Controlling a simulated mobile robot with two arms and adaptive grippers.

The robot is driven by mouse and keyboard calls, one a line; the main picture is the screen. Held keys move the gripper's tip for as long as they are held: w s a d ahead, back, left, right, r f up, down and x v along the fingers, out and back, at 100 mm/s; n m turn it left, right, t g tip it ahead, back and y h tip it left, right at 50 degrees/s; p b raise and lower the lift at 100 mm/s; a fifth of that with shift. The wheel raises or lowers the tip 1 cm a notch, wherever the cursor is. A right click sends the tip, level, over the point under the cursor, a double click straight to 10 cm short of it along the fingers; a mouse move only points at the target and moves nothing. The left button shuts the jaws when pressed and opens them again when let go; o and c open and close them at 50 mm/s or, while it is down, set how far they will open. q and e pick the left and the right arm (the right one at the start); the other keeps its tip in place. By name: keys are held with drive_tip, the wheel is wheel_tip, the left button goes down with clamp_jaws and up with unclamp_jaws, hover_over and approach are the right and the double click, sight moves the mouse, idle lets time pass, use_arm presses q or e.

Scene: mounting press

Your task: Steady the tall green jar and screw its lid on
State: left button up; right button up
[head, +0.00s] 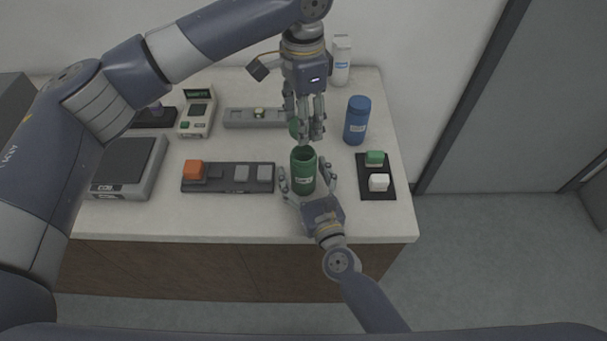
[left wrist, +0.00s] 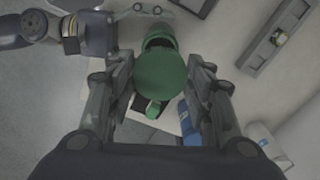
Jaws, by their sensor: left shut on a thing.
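The tall green jar (head: 303,172) stands upright and open on the bench, its dark mouth facing up. My left gripper (head: 309,132) points down just behind and above the jar, shut on the round green lid (head: 294,128). The lid also shows in the left wrist view (left wrist: 162,73) between the two fingers, with part of the jar (left wrist: 160,40) beyond it. The lid is apart from the jar's mouth. My right gripper (head: 308,180) is low at the front of the jar, its fingers spread on either side with gaps showing.
A blue jar (head: 357,120) and a white bottle (head: 341,60) stand behind right. A black tray (head: 376,194) with green and white blocks lies right. A dark fixture with an orange block (head: 193,170) lies left, beside a scale (head: 127,165). A grey rail (head: 240,117) lies behind.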

drive_tip(key=c, duration=1.6)
use_arm(q)
drive_tip(key=shift+f, duration=2.5)
drive_tip(key=shift+f, duration=0.1)
drive_tip(key=shift+f, duration=0.75)
drive_tip(key=shift+f, duration=0.6)
